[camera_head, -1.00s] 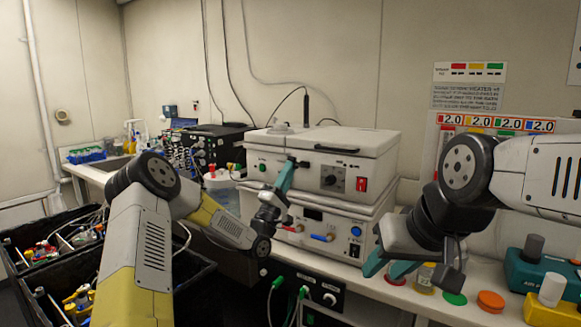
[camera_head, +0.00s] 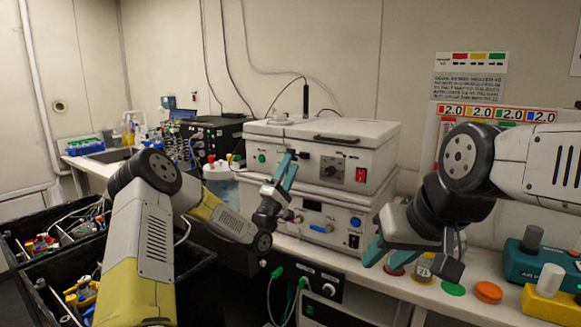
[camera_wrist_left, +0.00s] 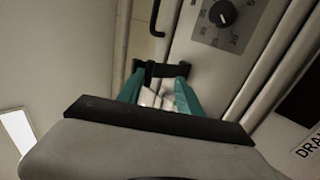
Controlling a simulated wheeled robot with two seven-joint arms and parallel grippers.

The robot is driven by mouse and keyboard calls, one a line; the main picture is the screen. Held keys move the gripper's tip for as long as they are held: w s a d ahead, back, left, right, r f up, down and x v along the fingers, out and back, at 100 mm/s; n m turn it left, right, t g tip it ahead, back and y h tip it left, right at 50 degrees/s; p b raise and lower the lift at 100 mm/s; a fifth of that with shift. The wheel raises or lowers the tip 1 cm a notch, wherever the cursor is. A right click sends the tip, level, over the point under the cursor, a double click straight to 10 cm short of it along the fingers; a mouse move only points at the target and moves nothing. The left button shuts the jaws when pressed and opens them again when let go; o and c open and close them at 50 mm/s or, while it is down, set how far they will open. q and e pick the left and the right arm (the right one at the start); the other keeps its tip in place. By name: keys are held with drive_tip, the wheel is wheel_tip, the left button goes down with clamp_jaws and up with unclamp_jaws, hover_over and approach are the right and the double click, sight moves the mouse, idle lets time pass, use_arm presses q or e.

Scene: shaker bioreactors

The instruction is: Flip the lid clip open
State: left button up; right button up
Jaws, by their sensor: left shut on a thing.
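The white box with a closed lid (camera_head: 365,133) stands on top of a second white unit on the bench. A small dark clip (camera_wrist_left: 163,70) sits at the lid's front edge. My left gripper (camera_head: 290,157) is at the left part of the box front, left of the dial. In the left wrist view the teal fingers (camera_wrist_left: 160,75) are shut on the clip from both sides. The fingers partly hide the clip in the head view. My right gripper (camera_head: 412,258) is open and empty in front of the bench, right of the lower unit.
A black lid handle (camera_head: 336,139) is near the clip. The lower white unit (camera_head: 345,215) has tubing ports and switches. Coloured buttons (camera_head: 488,292) and teal and yellow blocks (camera_head: 550,308) lie at the right. Black crates (camera_head: 120,265) stand at the lower left.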

use_arm(q)
drive_tip(key=shift+d, duration=0.1)
idle(0.3)
drive_tip(key=shift+f, duration=0.1)
drive_tip(key=v, duration=0.7)
drive_tip(key=shift+s+a, duration=0.25)
drive_tip(key=shift+s, duration=0.05)
drive_tip(key=shift+f, duration=0.15)
